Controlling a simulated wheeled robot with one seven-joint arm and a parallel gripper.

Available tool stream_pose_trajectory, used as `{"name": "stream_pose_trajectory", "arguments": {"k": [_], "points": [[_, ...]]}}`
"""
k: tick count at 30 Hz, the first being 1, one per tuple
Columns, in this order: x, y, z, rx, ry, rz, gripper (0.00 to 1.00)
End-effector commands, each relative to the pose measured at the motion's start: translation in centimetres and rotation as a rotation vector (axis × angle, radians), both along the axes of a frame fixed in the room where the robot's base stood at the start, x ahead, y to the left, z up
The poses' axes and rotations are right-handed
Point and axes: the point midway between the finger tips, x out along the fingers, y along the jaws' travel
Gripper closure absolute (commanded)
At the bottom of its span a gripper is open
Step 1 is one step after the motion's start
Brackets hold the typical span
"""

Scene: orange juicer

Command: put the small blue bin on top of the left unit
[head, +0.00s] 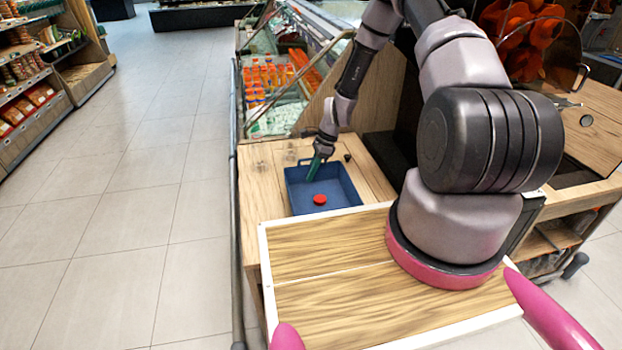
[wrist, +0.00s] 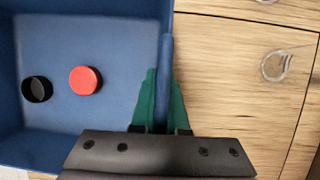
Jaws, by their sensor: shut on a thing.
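The small blue bin (head: 336,192) sits on or just above the wooden top of the left unit (head: 262,168) in the head view; I cannot tell whether it touches. A red cap (head: 320,199) lies inside it. In the wrist view the blue bin (wrist: 60,143) fills the left side, with the red cap (wrist: 85,80) and a black cap (wrist: 37,89) on its floor. My gripper (wrist: 163,90), with green fingers, is shut on the bin's wall, one finger on each side. In the head view my gripper (head: 314,168) reaches down at the bin's back edge.
A sloped display with orange bottles (head: 268,75) stands behind the unit. A small dark knob (head: 347,157) is on the wood beside the bin. The juicer with orange parts (head: 522,28) is at the upper right. Open tiled floor (head: 140,190) lies to the left.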

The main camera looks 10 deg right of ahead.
Motion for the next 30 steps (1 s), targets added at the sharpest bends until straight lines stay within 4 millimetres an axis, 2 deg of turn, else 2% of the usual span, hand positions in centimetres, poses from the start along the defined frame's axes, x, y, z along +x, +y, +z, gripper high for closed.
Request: {"name": "stream_pose_trajectory", "arguments": {"k": [1, 4, 13, 15, 16, 26, 30], "points": [[-0.1, 0.0, -1.0, 0.001, 0.003, -0.001, 1.00], [-0.1, 0.0, -2.0, 0.001, 0.002, 0.000, 1.00], [0.0, 0.0, -2.1, 0.001, 0.001, 0.000, 1.00], [0.0, 0.0, -2.1, 0.000, 0.000, 0.000, 0.69], [0.0, 0.0, -2.1, 0.000, 0.000, 0.001, 0.58], [0.0, 0.0, -2.0, 0.000, 0.000, 0.001, 0.58], [0.1, -0.5, -0.9, -0.001, -0.002, 0.000, 0.58]]}}
